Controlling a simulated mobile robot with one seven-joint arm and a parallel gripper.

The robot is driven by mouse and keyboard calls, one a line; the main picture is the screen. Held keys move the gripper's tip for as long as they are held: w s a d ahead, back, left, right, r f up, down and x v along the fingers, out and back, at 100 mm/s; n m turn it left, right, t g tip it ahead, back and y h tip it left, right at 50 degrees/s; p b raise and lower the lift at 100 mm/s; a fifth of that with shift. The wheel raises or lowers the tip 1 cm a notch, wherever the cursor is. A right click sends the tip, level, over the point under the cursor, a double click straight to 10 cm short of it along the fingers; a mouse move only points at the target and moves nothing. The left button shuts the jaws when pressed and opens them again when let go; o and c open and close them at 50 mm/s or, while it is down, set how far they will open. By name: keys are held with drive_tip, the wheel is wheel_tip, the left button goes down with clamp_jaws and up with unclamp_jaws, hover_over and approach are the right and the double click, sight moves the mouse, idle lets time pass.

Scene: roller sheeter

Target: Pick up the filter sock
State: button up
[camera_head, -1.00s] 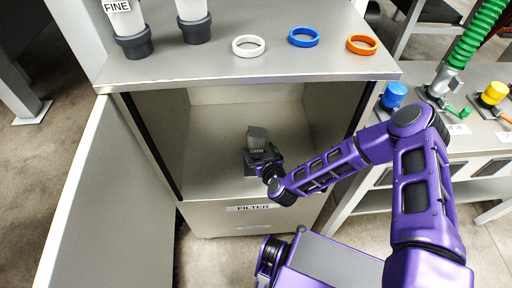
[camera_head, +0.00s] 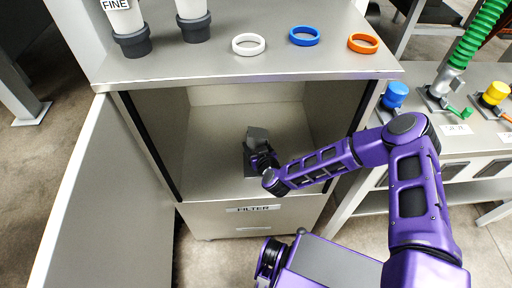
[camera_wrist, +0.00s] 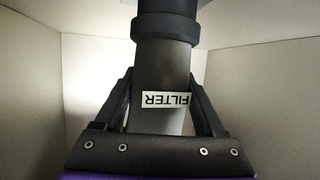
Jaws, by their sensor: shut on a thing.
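The filter sock (camera_wrist: 163,75) is a dark grey cylinder with a darker collar and a white "FILTER" label, seen upside down in the wrist view. My gripper (camera_wrist: 163,95) has a finger on each side of it and is shut on it. In the head view the filter sock (camera_head: 257,134) shows as a small dark grey shape inside the open cabinet (camera_head: 235,209). My gripper (camera_head: 262,157) is at its near side there and hides part of it. I cannot tell whether its base touches the cabinet floor.
The cabinet door (camera_head: 110,200) stands open on the left. On the cabinet top are two white socks with dark collars, one labelled "FINE" (camera_head: 127,20), and white (camera_head: 248,44), blue (camera_head: 304,36) and orange (camera_head: 362,43) rings. Side walls and the top bound the cabinet space.

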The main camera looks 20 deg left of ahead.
sight(255, 132)
clamp_jaws()
wheel_tip(255, 132, up, 10)
drive_tip(key=shift+p, duration=1.1)
